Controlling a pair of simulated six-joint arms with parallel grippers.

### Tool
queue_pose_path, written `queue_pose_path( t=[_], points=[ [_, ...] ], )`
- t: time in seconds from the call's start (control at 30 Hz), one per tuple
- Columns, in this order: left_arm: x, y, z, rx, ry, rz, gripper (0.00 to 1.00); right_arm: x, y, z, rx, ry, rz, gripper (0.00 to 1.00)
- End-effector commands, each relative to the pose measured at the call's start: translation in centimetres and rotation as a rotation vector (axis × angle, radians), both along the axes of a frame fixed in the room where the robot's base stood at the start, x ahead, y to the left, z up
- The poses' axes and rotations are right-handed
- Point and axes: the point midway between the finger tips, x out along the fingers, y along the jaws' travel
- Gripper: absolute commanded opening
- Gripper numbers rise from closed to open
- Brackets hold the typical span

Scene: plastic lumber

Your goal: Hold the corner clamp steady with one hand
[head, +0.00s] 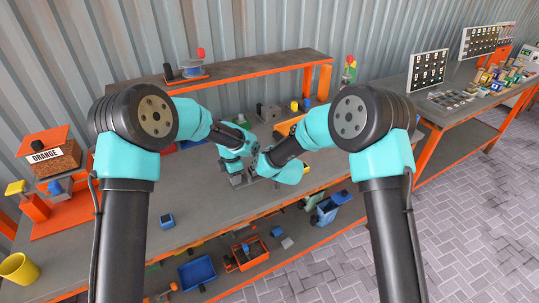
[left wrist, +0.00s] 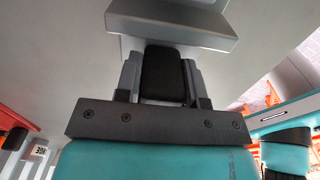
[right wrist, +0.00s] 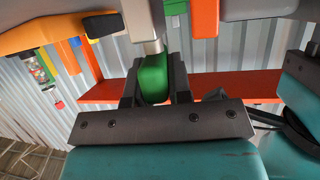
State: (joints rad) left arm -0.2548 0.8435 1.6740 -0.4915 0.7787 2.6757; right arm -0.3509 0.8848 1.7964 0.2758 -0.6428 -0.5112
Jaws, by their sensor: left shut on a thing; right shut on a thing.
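My left gripper (head: 236,174) is over the middle of the workbench. In the left wrist view its fingers are shut on a black block (left wrist: 162,72). The black block adjoins a grey stepped body (left wrist: 172,22), which looks like the corner clamp; its full shape is cut off. My right gripper (right wrist: 152,75) is shut on a green grip (right wrist: 154,84) with a silver shaft (right wrist: 150,46) on it. In the head view the two grippers are close together, and the arms largely hide what they hold. I cannot tell whether the shaft touches the clamp.
The grey workbench (head: 205,205) has free room at front left, with a small blue block (head: 167,221) there. A raised shelf (head: 240,68) runs along the back. A yellow cup (head: 18,268) is at far left. Blue and orange bins (head: 197,271) sit on the lower shelf.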

Motion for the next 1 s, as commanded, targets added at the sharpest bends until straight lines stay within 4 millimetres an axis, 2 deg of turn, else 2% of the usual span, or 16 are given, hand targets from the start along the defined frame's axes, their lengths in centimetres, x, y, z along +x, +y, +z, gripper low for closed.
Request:
queue_pose_path(
  t=[0.17,0.2,0.43,0.77,1.0],
  points=[
    [0.0,0.0,0.0,0.001,0.0,-0.001,0.0,0.1,-0.1,0.1,0.0,-0.002,-0.001,0.0],
    [0.0,0.1,0.0,0.002,0.001,-0.001,0.0,0.1,-0.1,0.1,0.0,-0.002,-0.001,0.22],
    [0.0,0.0,0.0,0.001,0.0,-0.001,0.0,0.0,0.0,0.0,0.001,-0.001,0.001,0.44],
    [0.0,0.0,0.0,0.001,0.0,0.0,0.0,-0.2,-0.1,0.1,0.0,0.0,0.002,0.45],
    [0.0,0.0,0.0,0.001,0.0,0.0,0.0,-2.1,-0.7,1.0,0.001,-0.001,0.002,0.45]
  ],
)
